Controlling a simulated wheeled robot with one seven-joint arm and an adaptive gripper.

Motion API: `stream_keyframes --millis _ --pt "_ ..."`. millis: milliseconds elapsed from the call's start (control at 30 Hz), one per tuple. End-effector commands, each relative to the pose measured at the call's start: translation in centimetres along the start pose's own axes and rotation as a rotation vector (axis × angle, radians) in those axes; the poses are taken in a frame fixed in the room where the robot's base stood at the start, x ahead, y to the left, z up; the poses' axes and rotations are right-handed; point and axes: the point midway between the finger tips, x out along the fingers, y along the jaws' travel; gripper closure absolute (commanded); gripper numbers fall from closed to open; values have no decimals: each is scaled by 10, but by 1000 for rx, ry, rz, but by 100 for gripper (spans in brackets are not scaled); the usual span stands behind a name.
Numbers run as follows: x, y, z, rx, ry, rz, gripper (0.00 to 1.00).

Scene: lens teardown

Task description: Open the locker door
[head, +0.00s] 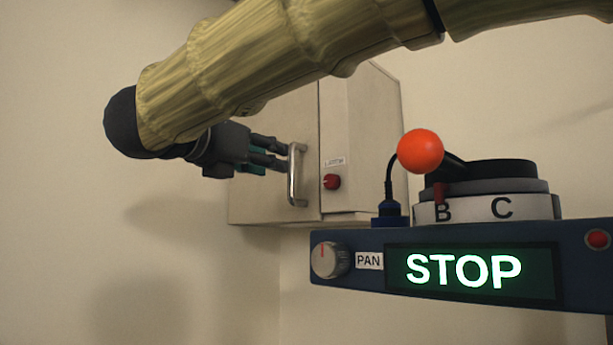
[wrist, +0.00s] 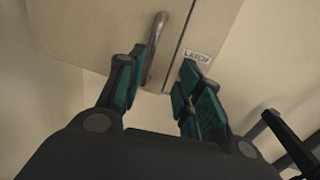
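The beige locker door (head: 258,205) is on the wall cabinet in the head view and looks closed. It also fills the top of the wrist view (wrist: 95,30). Its upright metal handle (head: 293,175) is near the door's right edge and shows in the wrist view (wrist: 154,48). My gripper (head: 283,154) is at the handle, coming from the left. In the wrist view its teal-padded fingers (wrist: 162,65) are spread, with the handle's lower end between them, closer to the left finger. I cannot tell whether they touch it.
A red latch knob (head: 331,181) under a label sits on the panel right of the door. A blue control box (head: 450,306) with a STOP display stands in front at right. On it are a dial drum (head: 487,207) and an orange ball lever (head: 420,151).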

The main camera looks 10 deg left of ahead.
Motion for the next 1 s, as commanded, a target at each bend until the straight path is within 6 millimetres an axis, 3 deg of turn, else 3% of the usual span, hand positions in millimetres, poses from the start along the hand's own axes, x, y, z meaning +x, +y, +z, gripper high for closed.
stream_keyframes --millis 33,200,300,567,900,1000 --pt "19 5 0 -3 8 0 65" --pt "78 20 -13 -10 27 2 65" --pt "99 22 -18 -12 31 1 65" --pt "115 20 -16 -10 27 2 65" --pt "117 20 -17 -10 26 3 65" --pt "116 20 -17 -10 25 3 83"
